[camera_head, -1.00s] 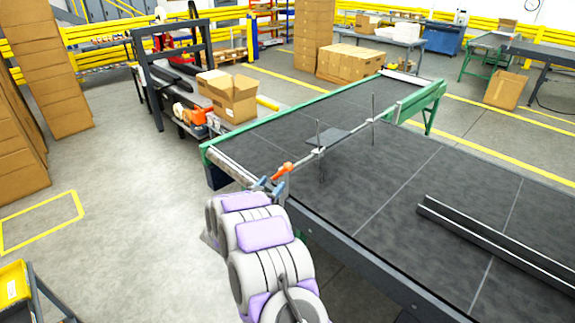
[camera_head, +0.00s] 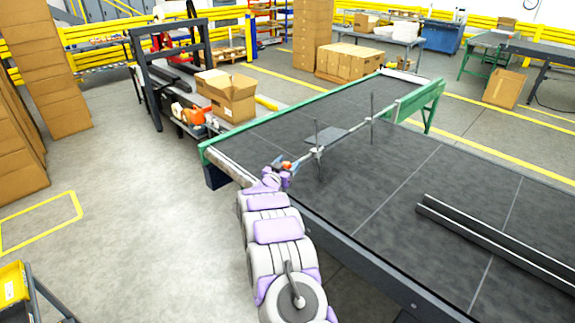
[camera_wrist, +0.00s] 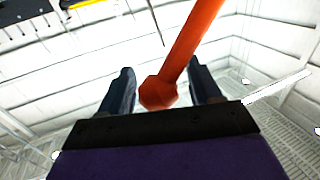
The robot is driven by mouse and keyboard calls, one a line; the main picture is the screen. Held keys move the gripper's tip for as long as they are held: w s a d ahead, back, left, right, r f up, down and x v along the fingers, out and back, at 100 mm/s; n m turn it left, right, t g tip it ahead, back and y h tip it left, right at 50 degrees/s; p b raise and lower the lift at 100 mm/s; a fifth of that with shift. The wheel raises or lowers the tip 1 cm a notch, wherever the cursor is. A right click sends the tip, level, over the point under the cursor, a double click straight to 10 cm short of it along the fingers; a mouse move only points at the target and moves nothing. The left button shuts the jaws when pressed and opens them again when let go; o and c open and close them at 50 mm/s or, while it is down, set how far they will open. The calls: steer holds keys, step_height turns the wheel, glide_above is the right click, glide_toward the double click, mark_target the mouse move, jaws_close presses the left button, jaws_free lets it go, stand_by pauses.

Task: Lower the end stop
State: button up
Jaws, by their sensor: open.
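The end stop (camera_head: 325,138) is a dark flat plate on a thin metal cross rod (camera_head: 345,135) above the dark conveyor belt. Thin upright rods cross the bar. An orange handle (camera_head: 287,165) sits at the rod's near end. In the wrist view the orange handle (camera_wrist: 188,55) comes down from the top, its knobbed end between the two dark fingers. My gripper (camera_wrist: 162,88) is open, with gaps on both sides of the handle. In the head view my gripper (camera_head: 279,166) is at the handle, partly hidden by my arm.
The conveyor belt (camera_head: 390,190) has green side rails and a dark near edge. A long metal rail (camera_head: 490,240) lies on it at right. Open cardboard boxes (camera_head: 232,98) stand on a side bench behind.

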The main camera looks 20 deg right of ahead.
steer(key=shift+d, duration=0.1)
steer(key=shift+c, duration=0.3)
jaws_close()
